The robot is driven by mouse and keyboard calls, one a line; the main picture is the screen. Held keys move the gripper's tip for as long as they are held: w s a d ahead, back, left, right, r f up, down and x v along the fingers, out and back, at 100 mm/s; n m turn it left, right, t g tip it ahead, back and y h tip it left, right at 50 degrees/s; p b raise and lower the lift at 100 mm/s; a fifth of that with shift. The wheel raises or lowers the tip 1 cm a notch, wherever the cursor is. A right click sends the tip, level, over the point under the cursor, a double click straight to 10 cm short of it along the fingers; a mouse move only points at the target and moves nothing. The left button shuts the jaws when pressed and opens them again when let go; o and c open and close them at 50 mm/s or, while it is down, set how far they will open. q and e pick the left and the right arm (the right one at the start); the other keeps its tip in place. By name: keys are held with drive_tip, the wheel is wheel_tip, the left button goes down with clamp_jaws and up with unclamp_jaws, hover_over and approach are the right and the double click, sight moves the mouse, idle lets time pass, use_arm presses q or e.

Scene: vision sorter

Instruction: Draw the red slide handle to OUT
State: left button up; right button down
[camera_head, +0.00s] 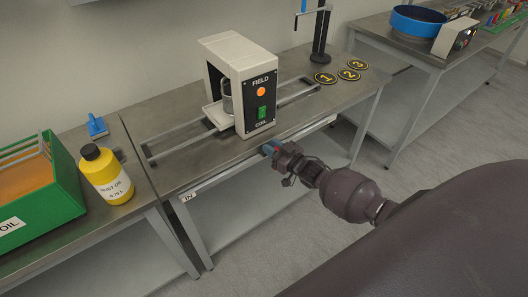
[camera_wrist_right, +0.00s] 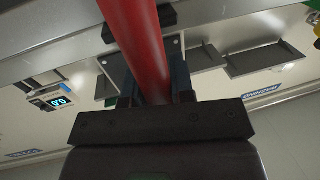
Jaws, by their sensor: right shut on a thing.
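The red slide handle (camera_wrist_right: 142,45) runs as a red bar up through the right wrist view, between the dark fingers of my right gripper (camera_wrist_right: 152,88). In the head view my right gripper (camera_head: 270,148) is at the front edge of the bench, below the coil unit, shut on the handle. The handle itself is hidden by the gripper there. A small white label (camera_head: 188,196), seemingly reading IN, is on the bench front to the left of the gripper. I cannot make out an OUT label. My left gripper is not in view.
The FIELD/COIL unit (camera_head: 258,95) stands on rails on the bench (camera_head: 165,110). Numbered discs (camera_head: 349,75) lie at its right. A yellow bottle (camera_head: 105,175) and green crate (camera_head: 65,205) stand at left. The bench front to the right of my gripper looks clear.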

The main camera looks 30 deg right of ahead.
use_arm(q)
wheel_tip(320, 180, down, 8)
drive_tip(key=b, duration=0.9)
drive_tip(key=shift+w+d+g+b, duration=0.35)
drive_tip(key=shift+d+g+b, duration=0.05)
use_arm(e)
drive_tip(key=w+d, duration=0.2)
drive_tip(key=d, duration=2.4)
drive_tip(key=shift+w+d, duration=0.15)
drive_tip(key=shift+d, duration=0.2)
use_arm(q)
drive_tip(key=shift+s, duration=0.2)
use_arm(e)
drive_tip(key=shift+d+r, duration=0.1)
drive_tip(key=shift+r, duration=0.05)
drive_tip(key=c, duration=1)
unclamp_jaws()
drive_tip(key=shift+d, duration=0.1)
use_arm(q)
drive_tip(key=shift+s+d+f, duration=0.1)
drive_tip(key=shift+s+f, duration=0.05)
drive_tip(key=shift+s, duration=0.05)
use_arm(e)
drive_tip(key=shift+o, duration=0.2)
